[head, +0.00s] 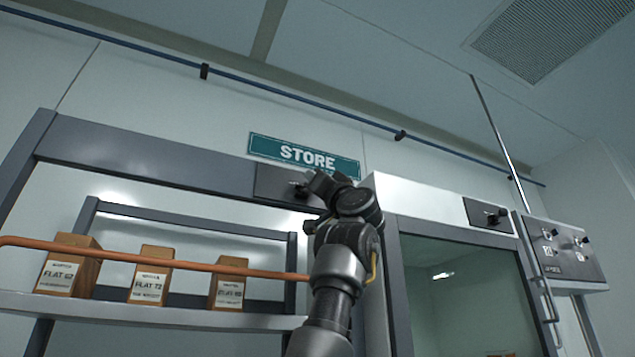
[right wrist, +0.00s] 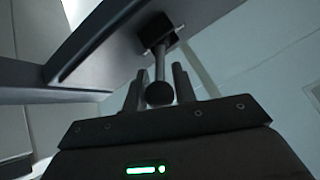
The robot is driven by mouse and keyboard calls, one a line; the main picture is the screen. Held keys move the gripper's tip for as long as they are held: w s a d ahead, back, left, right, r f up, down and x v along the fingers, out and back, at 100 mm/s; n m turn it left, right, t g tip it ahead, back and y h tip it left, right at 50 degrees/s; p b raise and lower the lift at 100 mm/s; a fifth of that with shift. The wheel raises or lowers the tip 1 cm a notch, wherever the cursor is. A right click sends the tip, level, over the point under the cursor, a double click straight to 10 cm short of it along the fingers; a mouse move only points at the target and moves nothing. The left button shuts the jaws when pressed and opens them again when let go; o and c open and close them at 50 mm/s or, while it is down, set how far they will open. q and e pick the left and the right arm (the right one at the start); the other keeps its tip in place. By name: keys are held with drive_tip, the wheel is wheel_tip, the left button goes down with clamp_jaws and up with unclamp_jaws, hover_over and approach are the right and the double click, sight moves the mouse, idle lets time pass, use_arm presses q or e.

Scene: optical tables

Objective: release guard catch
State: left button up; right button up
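A dark catch plate (head: 280,184) is set in the grey top beam of the store shelf, under the STORE sign. My right gripper (head: 316,182) is raised to the plate's right end and covers part of it. In the right wrist view a short lever with a round black knob (right wrist: 159,93) hangs from a dark block (right wrist: 158,34). The two fingers of my right gripper (right wrist: 160,88) stand apart on either side of the knob; whether they touch it is not clear. My left gripper is not in view.
An orange bar (head: 150,256) crosses the shelf front before several labelled brown boxes (head: 151,275). A glass-doored cabinet (head: 465,290) stands to the right with a similar dark catch (head: 487,215). A control box (head: 563,252) is at far right.

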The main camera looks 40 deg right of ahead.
drive_tip(key=o, duration=0.4)
drive_tip(key=shift+h, duration=0.3)
drive_tip(key=shift+c, duration=0.2)
drive_tip(key=shift+f, duration=0.1)
drive_tip(key=shift+s+f+b, duration=0.2)
drive_tip(key=shift+f+b, duration=0.1)
drive_tip(key=shift+b, duration=0.15)
drive_tip(key=b+v, duration=0.7)
drive_tip(key=v, duration=0.3)
drive_tip(key=shift+s+r, duration=0.15)
drive_tip(key=shift+d, duration=0.1)
